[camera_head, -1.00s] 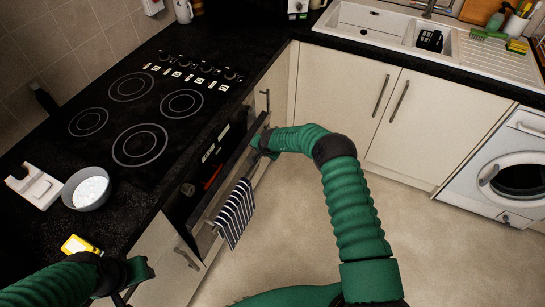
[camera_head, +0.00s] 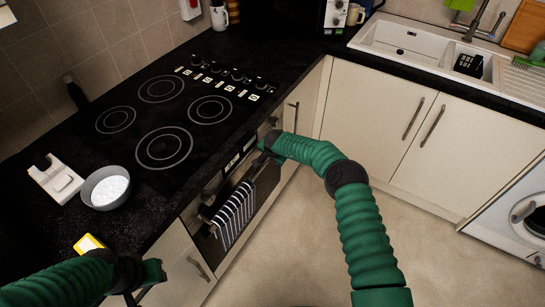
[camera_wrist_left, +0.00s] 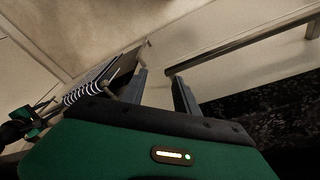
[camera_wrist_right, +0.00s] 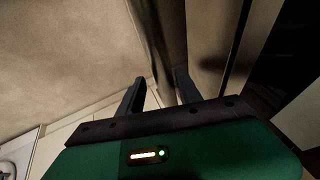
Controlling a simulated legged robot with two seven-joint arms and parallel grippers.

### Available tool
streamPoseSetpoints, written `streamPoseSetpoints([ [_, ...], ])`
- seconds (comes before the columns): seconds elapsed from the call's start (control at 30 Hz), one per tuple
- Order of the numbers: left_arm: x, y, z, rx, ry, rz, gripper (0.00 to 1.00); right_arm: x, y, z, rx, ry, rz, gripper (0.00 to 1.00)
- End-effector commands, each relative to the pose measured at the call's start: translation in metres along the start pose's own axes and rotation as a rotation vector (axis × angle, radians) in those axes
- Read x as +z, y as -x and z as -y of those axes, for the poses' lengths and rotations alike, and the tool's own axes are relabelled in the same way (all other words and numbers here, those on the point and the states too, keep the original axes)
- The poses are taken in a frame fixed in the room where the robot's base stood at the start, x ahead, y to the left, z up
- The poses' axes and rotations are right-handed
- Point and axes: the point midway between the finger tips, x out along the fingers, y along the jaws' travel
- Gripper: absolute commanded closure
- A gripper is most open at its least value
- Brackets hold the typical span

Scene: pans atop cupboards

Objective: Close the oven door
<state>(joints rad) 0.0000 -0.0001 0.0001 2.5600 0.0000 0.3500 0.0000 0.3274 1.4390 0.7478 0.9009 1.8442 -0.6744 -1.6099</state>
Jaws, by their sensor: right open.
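The oven door (camera_head: 267,184) is upright or nearly so in the front of the cupboards, below the hob. I cannot tell whether a narrow gap is left at its top edge. A black and white striped towel (camera_head: 234,213) hangs on its front and also shows in the left wrist view (camera_wrist_left: 84,92). My right gripper (camera_head: 264,150) is at the upper far corner of the door, open; contact is unclear. My left gripper (camera_wrist_left: 158,88) is open and empty, near the counter's front edge.
The hob (camera_head: 165,115) lies above the oven. A grey bowl (camera_head: 106,188), a white device (camera_head: 55,180) and a yellow item (camera_head: 88,244) stand on the counter near my left arm. Cupboards (camera_head: 400,130) and a washing machine (camera_head: 515,215) are at right. The floor is clear.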

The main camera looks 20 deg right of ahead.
Motion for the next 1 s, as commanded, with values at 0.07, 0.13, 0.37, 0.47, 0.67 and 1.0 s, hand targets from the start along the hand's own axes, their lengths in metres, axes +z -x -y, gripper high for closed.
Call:
streamPoseSetpoints([
  [0.07, 0.000, 0.002, 0.000, 0.000, 0.000, 0.000, 0.64, -0.002, 0.005, 0.001, -0.001, 0.000, -0.001, 0.59],
  [0.13, -0.001, 0.004, 0.000, 0.000, 0.000, 0.000, 0.64, -0.002, 0.013, 0.002, -0.002, 0.001, -0.001, 0.59],
  [0.37, -0.004, 0.016, 0.000, 0.000, 0.000, 0.000, 0.64, -0.004, 0.073, 0.001, -0.002, 0.002, -0.002, 0.59],
  [0.47, -0.005, 0.021, 0.000, 0.000, 0.000, 0.000, 0.64, -0.004, 0.103, 0.001, -0.001, 0.002, -0.003, 0.59],
  [0.67, -0.006, 0.028, 0.000, 0.000, 0.000, 0.000, 0.64, -0.003, 0.149, 0.000, 0.001, 0.000, 0.000, 0.59],
  [1.0, -0.007, 0.029, 0.000, 0.000, 0.000, 0.000, 0.64, -0.001, 0.165, -0.001, 0.002, -0.001, 0.003, 0.59],
])
